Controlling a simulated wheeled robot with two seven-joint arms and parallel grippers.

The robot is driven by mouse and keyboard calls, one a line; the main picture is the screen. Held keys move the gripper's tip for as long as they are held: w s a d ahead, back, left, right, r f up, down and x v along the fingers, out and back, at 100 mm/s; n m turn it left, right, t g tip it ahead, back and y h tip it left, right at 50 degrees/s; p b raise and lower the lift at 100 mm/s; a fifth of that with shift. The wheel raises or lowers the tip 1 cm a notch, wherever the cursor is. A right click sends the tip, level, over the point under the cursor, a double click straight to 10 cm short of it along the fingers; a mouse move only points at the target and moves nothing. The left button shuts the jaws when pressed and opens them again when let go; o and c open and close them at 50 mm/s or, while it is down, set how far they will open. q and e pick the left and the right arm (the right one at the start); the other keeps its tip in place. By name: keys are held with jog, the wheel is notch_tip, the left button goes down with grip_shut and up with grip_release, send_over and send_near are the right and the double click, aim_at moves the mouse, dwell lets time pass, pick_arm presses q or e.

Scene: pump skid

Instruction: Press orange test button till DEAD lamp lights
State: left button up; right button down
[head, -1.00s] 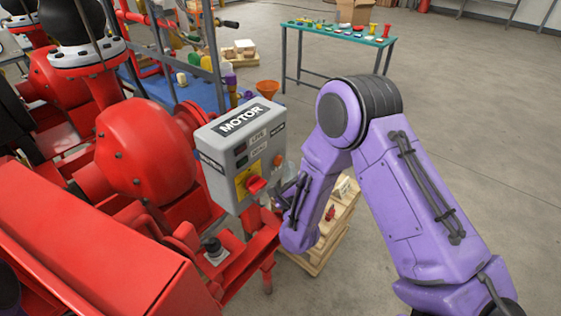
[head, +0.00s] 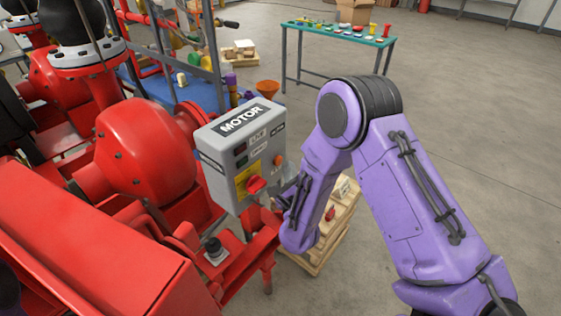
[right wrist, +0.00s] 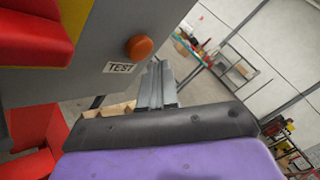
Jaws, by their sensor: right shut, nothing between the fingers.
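The grey MOTOR box (head: 215,160) stands beside the red pump. On its front are a red handle on a yellow plate (head: 242,183) and small lamps by the LIVE and DEAD labels. The lamp by DEAD (head: 242,161) looks dark green; I cannot tell whether it is lit. The orange test button (head: 278,160) is at the right of the face; it also shows in the right wrist view (right wrist: 139,47), above the TEST label (right wrist: 121,67). My right gripper (right wrist: 156,72) is shut and empty, just below and right of the button, apparently apart from it. My left gripper is out of view.
Red pump housings and a red frame (head: 95,255) fill the left. A wooden pallet (head: 318,245) stands on the floor below my right gripper. A green table (head: 340,33) with small parts is at the back. Open floor lies to the right.

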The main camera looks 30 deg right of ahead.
dwell(0.5)
jog(key=shift+w+a, duration=0.15)
jog(key=shift+w, duration=0.2)
jog(key=shift+w+a+b, duration=0.2)
jog(key=shift+w+b, duration=0.1)
jog(key=shift+w, duration=0.1)
dwell(0.6)
jog(key=shift+s, duration=0.1)
jog(key=shift+s+d, duration=0.35)
jog(key=shift+s, duration=0.35)
jog(key=s, duration=0.1)
jog(key=s+d, duration=0.1)
jog(key=s, duration=0.1)
jog(key=s+d, duration=0.1)
jog(key=shift+s, duration=0.3)
dwell(0.7)
